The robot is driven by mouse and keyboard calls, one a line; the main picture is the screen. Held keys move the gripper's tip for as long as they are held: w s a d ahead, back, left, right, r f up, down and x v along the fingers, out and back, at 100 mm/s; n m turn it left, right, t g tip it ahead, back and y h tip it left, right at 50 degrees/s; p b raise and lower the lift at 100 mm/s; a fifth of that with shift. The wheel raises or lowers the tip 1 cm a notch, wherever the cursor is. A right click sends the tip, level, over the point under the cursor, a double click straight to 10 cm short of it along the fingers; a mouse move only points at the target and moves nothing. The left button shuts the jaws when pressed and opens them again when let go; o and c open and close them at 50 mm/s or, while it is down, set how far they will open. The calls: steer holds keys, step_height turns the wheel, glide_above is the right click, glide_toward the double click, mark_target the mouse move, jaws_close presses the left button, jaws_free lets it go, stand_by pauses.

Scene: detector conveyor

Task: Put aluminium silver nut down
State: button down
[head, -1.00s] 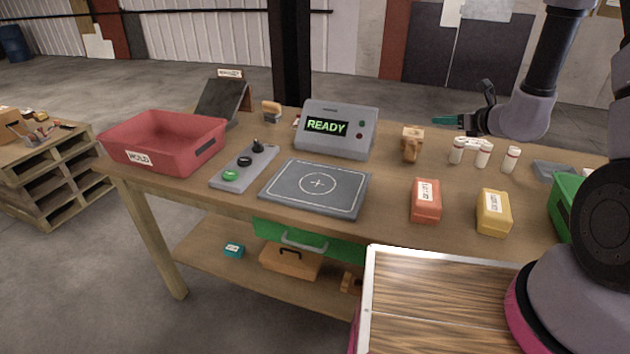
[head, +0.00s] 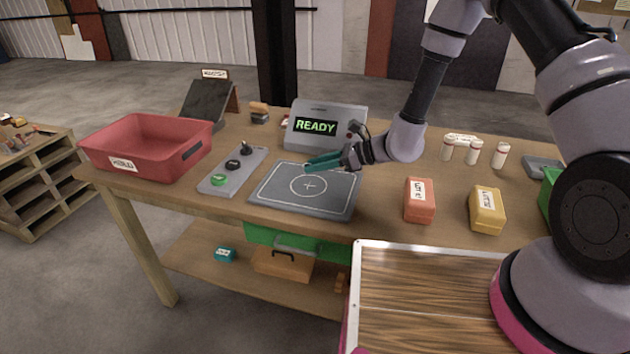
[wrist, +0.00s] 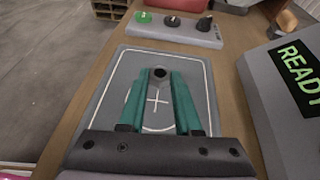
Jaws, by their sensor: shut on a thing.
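The silver nut (wrist: 159,72) shows in the wrist view as a small grey ring with a dark hole, between the teal fingertips of my gripper (wrist: 160,78). My gripper is shut on it. In the head view my gripper (head: 310,163) is over the back part of the grey plate (head: 318,205), pointing left; the nut cannot be made out there. The plate, marked with a white circle and cross, also shows beneath the fingers in the wrist view (wrist: 103,105). The nut appears above the plate; the gap is hard to judge.
The box reading READY (head: 325,138) stands just behind the plate, close to my gripper. A panel with buttons (head: 230,172) and a red tray (head: 140,150) lie to the left. Orange (head: 419,205) and yellow (head: 487,212) boxes and several white bottles (head: 473,154) are to the right.

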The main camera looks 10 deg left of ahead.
mark_target(317, 186)
steer(key=shift+f, duration=2.5)
steer(key=shift+f, duration=0.1)
steer(key=c, duration=0.6)
jaws_free()
